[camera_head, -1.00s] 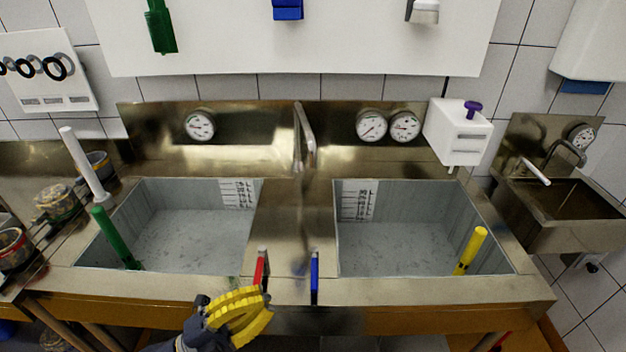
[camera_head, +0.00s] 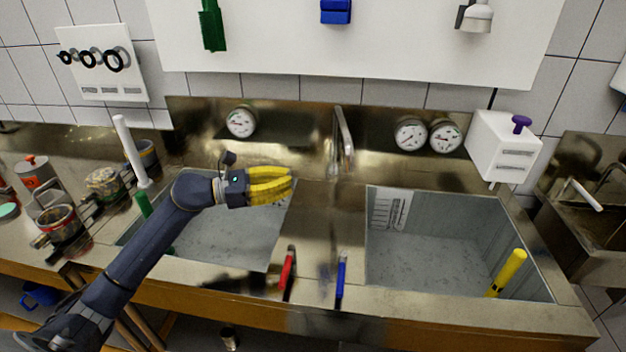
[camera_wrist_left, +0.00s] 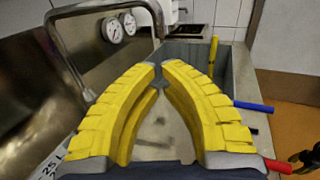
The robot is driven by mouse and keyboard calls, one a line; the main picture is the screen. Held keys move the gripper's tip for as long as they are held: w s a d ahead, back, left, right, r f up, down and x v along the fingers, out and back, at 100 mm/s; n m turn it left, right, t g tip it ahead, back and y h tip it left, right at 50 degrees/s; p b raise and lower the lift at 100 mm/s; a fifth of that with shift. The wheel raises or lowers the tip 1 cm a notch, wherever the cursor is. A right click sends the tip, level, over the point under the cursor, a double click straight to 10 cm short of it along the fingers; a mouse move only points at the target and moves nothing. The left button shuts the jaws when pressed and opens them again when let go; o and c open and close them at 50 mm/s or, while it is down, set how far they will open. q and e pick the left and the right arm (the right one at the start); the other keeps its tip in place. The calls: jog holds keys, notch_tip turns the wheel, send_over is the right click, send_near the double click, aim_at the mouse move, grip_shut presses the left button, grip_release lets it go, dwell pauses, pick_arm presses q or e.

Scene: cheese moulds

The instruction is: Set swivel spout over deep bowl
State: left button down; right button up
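The swivel spout (camera_head: 345,130) is a bent metal pipe standing at the back of the divider between two sunken bowls. It also shows at the upper left of the left wrist view (camera_wrist_left: 62,45). The right bowl (camera_head: 430,235) looks deeper than the left bowl (camera_head: 225,240); both have a printed scale on the wall. My left gripper (camera_head: 291,182) is over the back of the left bowl, left of the spout and apart from it. Its yellow fingers (camera_wrist_left: 160,66) meet almost tip to tip, with nothing held between them.
A red lever (camera_head: 288,270) and a blue lever (camera_head: 341,275) stand at the divider's front. A yellow handle (camera_head: 508,272) leans in the right bowl. A white box (camera_head: 502,145) hangs at the back right. Pots stand on the left counter.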

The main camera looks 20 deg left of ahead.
pick_arm(q)
jog(key=x, duration=1.3)
pick_arm(e)
jog(key=shift+d, duration=0.1)
pick_arm(q)
jog(key=shift+s, duration=0.1)
